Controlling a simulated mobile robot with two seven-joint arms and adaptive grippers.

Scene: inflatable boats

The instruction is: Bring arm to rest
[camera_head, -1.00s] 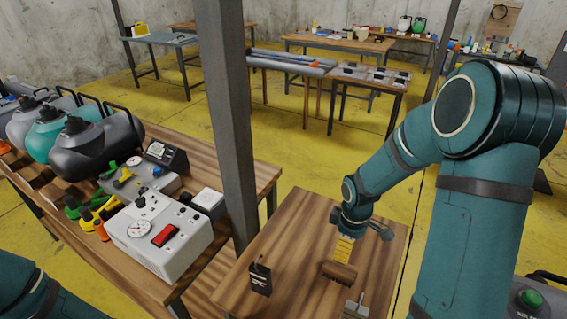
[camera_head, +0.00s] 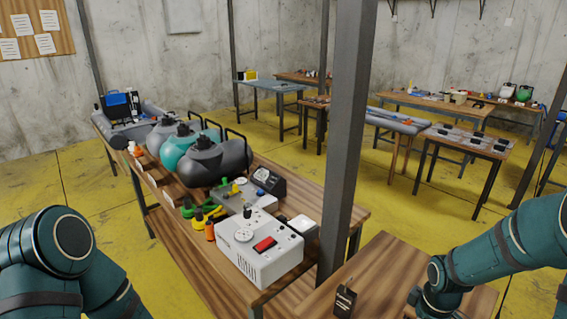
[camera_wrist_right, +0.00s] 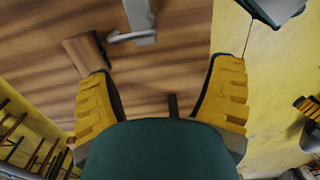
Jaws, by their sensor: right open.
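My right arm (camera_head: 500,247) comes in from the right in the head view, its wrist low over the near wooden table (camera_head: 385,262). The right wrist view shows my right gripper (camera_wrist_right: 162,68) with its two yellow fingers wide apart and nothing between the tips. A wooden block (camera_wrist_right: 86,52) lies on the table by the left fingertip, and a grey metal tool (camera_wrist_right: 143,22) lies beyond. My left arm (camera_head: 60,262) fills the lower left corner of the head view; its gripper is outside the frame.
A dark upright post (camera_head: 347,140) stands beside the near table. The workbench (camera_head: 275,293) left of it holds a white control box (camera_head: 258,250), colored nozzles and several bulky tanks (camera_head: 217,160). A small black tagged item (camera_head: 344,301) lies on the near table. Yellow floor (camera_head: 75,180) is open at left.

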